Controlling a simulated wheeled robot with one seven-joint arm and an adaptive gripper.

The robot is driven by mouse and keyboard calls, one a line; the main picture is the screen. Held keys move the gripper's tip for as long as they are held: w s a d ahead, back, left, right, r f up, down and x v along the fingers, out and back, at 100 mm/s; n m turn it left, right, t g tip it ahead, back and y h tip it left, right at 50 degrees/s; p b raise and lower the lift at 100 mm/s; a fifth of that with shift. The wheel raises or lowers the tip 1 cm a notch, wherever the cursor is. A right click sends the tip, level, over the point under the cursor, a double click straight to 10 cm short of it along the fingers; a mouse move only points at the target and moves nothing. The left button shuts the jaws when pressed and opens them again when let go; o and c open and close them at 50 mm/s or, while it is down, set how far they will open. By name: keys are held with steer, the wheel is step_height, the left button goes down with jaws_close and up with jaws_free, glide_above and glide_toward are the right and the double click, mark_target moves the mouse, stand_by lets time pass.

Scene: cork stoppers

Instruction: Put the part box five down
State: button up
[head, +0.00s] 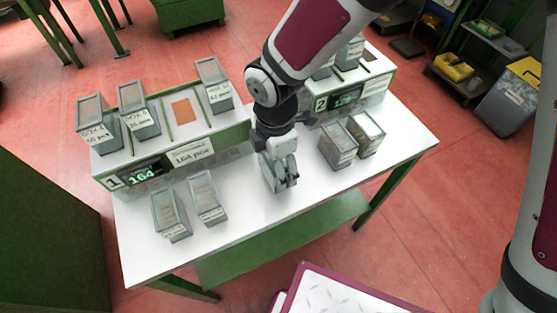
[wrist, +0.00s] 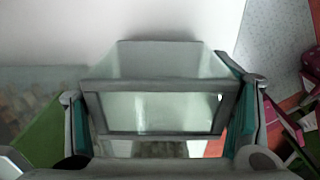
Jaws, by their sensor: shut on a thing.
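My gripper (head: 281,178) is low over the middle of the white table, between the two weighing stands. In the wrist view the two teal-padded fingers (wrist: 165,108) stand on either side of a clear-walled, grey-framed box (wrist: 160,88) and are shut on it. This box looks empty inside. In the head view my gripper mostly hides it, and its number cannot be read. White table surface shows behind the box in the wrist view. I cannot tell whether its bottom touches the table.
The left stand (head: 190,152) reads 164 and carries several labelled boxes (head: 139,110) beside a bare orange pad (head: 184,111). Two boxes (head: 171,213) stand in front of it. Two filled boxes (head: 338,147) stand right of my gripper, before stand 2 (head: 375,90). The table's front middle (head: 270,215) is clear.

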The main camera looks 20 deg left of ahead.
steer(key=shift+f, duration=1.1)
steer(key=shift+f, duration=0.15)
steer(key=o, duration=1.3)
steer(key=shift+c, duration=0.2)
step_height(320, 180, up, 12)
steer(key=shift+r+p, duration=0.15)
steer(key=shift+p, duration=0.25)
